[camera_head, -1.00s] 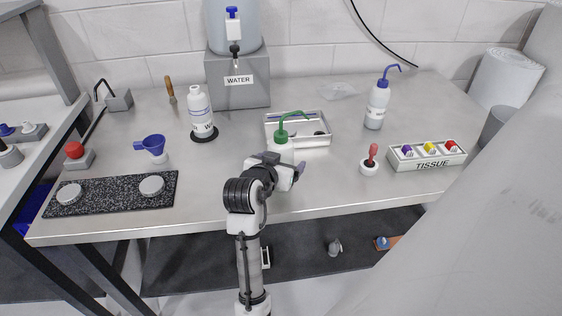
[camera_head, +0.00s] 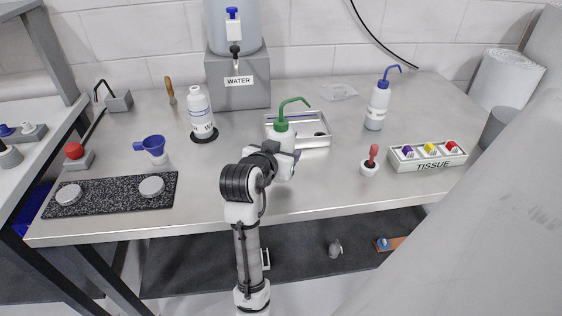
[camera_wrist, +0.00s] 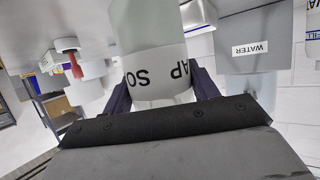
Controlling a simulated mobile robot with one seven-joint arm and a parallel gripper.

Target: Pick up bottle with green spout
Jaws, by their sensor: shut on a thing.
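The bottle with the green spout (camera_head: 281,127) is at the middle of the bench in the head view, in front of the metal tray. My gripper (camera_head: 284,152) is shut on it; the arm hides much of its lower body. In the wrist view the bottle's pale body (camera_wrist: 155,62) stands between the two dark fingers of my gripper (camera_wrist: 160,88), which clasp it on both sides. Its white label shows "SO" and "AP". I cannot tell exactly how far its base is above the bench.
The metal tray (camera_head: 322,141) lies just behind the bottle. A white bottle (camera_head: 201,112) stands at left. The bench's front middle is clear.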

